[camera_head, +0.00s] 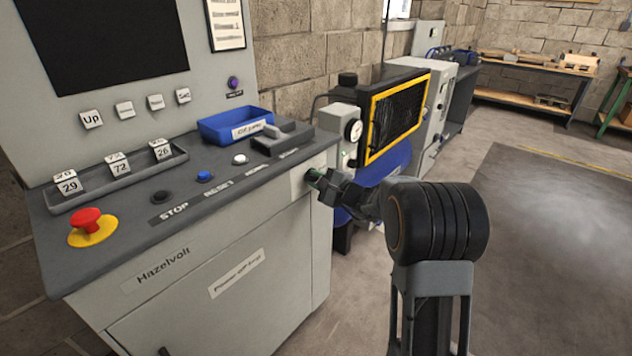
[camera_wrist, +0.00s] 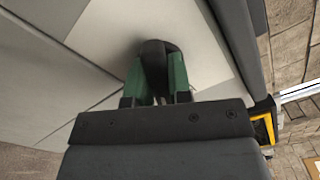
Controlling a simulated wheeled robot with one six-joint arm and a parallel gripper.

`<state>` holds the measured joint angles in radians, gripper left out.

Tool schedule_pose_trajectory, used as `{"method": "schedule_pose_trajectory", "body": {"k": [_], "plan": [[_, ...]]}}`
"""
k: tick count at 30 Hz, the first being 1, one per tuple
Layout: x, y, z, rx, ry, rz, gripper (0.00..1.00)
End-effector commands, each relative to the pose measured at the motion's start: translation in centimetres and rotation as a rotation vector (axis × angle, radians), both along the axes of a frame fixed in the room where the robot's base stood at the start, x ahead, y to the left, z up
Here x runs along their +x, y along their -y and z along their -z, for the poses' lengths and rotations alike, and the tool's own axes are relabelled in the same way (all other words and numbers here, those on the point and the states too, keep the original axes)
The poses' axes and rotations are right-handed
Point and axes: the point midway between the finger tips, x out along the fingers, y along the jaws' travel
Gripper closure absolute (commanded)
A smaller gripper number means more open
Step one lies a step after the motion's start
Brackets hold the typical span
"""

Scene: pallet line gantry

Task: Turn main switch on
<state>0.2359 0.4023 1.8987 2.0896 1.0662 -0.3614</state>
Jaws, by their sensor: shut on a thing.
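The main switch is a dark knob (camera_wrist: 154,62) on a pale plate (camera_wrist: 95,35) on the side of the grey control cabinet (camera_head: 240,290). In the wrist view my gripper (camera_wrist: 156,80) has its green-padded fingers closed on either side of the knob. In the head view my gripper (camera_head: 314,177) reaches the plate at the cabinet's right side, just below the desk top. The fingers hide much of the knob there. I cannot read any on or off marking.
The desk top carries a red emergency button (camera_head: 88,219), a blue tray (camera_head: 235,126) and several push buttons. A yellow-framed machine (camera_head: 398,115) stands behind my arm. The floor at the right (camera_head: 550,230) is clear.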

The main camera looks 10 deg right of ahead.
Motion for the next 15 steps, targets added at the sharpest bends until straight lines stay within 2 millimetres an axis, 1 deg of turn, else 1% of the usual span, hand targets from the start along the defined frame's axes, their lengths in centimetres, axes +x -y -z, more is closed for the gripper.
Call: {"method": "schedule_pose_trajectory", "body": {"k": [15], "plan": [[-0.05,-0.01,-0.03,0.398,-0.293,-0.001,1.0]]}}
